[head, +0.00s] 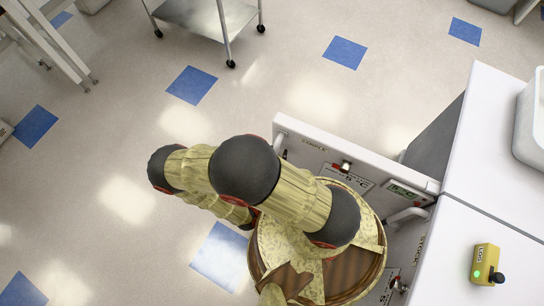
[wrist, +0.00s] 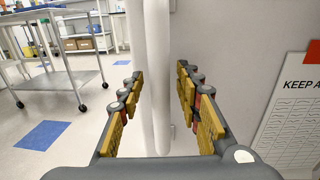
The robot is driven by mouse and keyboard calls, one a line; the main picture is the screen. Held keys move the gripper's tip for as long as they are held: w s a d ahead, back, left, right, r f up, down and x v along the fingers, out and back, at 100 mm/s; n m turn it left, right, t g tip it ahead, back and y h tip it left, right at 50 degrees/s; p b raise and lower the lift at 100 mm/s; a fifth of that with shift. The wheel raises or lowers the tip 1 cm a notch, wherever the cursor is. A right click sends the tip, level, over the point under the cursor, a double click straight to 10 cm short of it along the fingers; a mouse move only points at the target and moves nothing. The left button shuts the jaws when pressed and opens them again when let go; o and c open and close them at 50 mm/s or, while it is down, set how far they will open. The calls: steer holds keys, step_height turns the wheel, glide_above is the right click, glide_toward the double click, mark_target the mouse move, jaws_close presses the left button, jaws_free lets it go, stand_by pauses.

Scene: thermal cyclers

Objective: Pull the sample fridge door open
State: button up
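The sample fridge door (head: 300,133) is a white panel marked "SAMPLE". It stands swung well out from the counter front in the head view. In the wrist view its face (wrist: 225,50) fills the right side, with a printed notice on it. A white vertical handle bar (wrist: 158,75) runs between the fingers of my gripper (wrist: 160,85). The fingers are apart, one on each side of the bar, with a visible gap at least on the right. My arm hides the gripper in the head view.
A white counter (head: 465,225) is at right, carrying a yellow box with a green light (head: 486,263). A second door marked "STOCK" (head: 417,250) is below it. A metal cart (head: 208,18) stands at the back. The tiled floor to the left is mostly clear.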

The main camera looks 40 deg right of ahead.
steer(key=v, duration=1.2)
stand_by(0.6)
steer(key=w+a+r+m+g+y, duration=0.2)
steer(key=r+m+g, duration=0.25)
steer(key=r, duration=0.25)
steer(key=w+a+r+m+g+y, duration=0.1)
steer(key=w+r+m+g+y, duration=0.15)
steer(key=r+m, duration=0.35)
steer(key=w+a+r+m+g+y, duration=0.15)
steer(key=r+m+g, duration=0.25)
steer(key=r, duration=0.4)
steer(key=s+d+r+m+t+y, duration=0.2)
steer(key=r+m+t+y, duration=0.1)
steer(key=r, duration=1)
steer(key=s+d+r+m+t+y, duration=0.2)
steer(key=r+m+y, duration=0.4)
steer(key=r, duration=0.6)
steer(key=shift+s+d+r+m+t, duration=0.15)
steer(key=shift+d+r+m+t, duration=0.35)
steer(key=shift+t, duration=0.7)
steer(key=shift+d+f, duration=0.1)
steer(key=shift+d, duration=0.15)
steer(key=shift+c, duration=0.5)
